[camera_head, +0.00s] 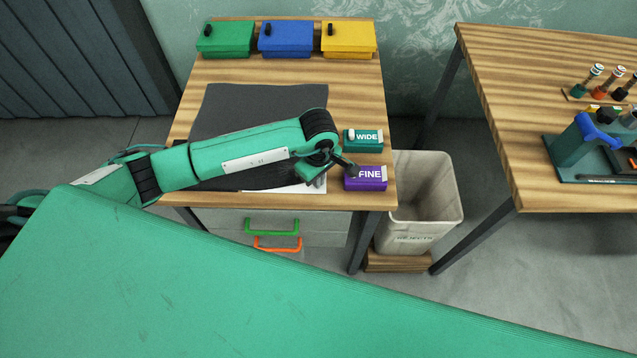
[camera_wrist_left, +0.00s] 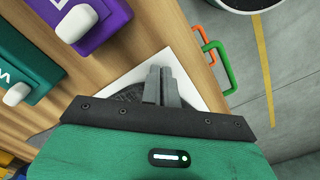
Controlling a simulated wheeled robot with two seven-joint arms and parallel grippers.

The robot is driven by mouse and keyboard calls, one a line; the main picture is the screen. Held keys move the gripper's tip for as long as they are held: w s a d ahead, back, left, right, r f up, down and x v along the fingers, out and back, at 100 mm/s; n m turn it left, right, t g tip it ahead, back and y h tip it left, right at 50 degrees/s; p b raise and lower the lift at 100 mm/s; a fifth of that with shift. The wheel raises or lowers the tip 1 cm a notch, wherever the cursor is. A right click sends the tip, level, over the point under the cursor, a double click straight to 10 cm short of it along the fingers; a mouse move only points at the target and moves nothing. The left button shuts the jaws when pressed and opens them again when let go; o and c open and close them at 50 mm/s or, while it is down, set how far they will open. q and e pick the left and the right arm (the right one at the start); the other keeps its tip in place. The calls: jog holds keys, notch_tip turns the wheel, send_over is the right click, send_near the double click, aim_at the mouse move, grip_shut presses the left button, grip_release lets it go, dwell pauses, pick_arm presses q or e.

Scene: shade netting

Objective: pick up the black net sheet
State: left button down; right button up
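The black net sheet (camera_head: 262,178) lies on a white backing (camera_head: 316,187) near the front of the wooden desk, partly hidden under my left arm. In the left wrist view its dark mesh (camera_wrist_left: 126,96) shows on both sides of the fingers, with the white backing (camera_wrist_left: 180,62) around its corner. My left gripper (camera_wrist_left: 162,86) is over this corner with its two fingers together. I cannot tell whether the net is pinched between them. In the head view the fingers are hard to make out at the end of the green arm. My right gripper is out of view.
A dark grey mat (camera_head: 258,97) lies behind the net. Teal "WIDE" (camera_head: 363,141) and purple "FINE" (camera_head: 365,179) boxes stand close on the right. Green, blue and yellow boxes (camera_head: 286,39) line the back. A rejects bin (camera_head: 425,195) stands beside the desk.

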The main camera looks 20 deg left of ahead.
pick_arm(q)
notch_tip(320, 180, up, 12)
jog(key=p, duration=0.5)
jog(key=shift+p, duration=0.3)
